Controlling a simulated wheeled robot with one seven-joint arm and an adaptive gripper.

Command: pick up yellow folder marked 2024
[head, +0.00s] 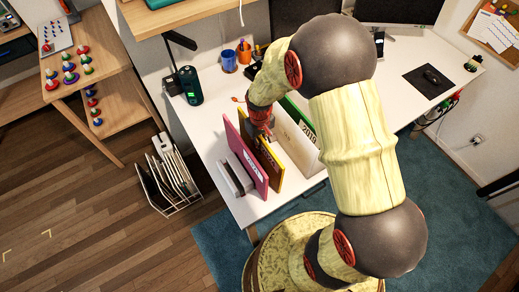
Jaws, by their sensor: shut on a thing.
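The yellow folder (270,161) stands upright on the white desk, between a pink folder (236,146) and a whitish folder (290,140). Its marking is too small and partly covered to read. My gripper (264,131) reaches down from above onto the yellow folder's top edge and is shut on it. My wrist and fingers hide part of that edge. I cannot tell whether the folder's bottom is off the desk.
A green folder (299,117) stands behind the whitish one. A dark green bottle (190,85), a blue cup (229,61) and an orange pen cup (244,52) stand farther back. A wire rack (178,208) is on the floor at left. The desk's right side has free room.

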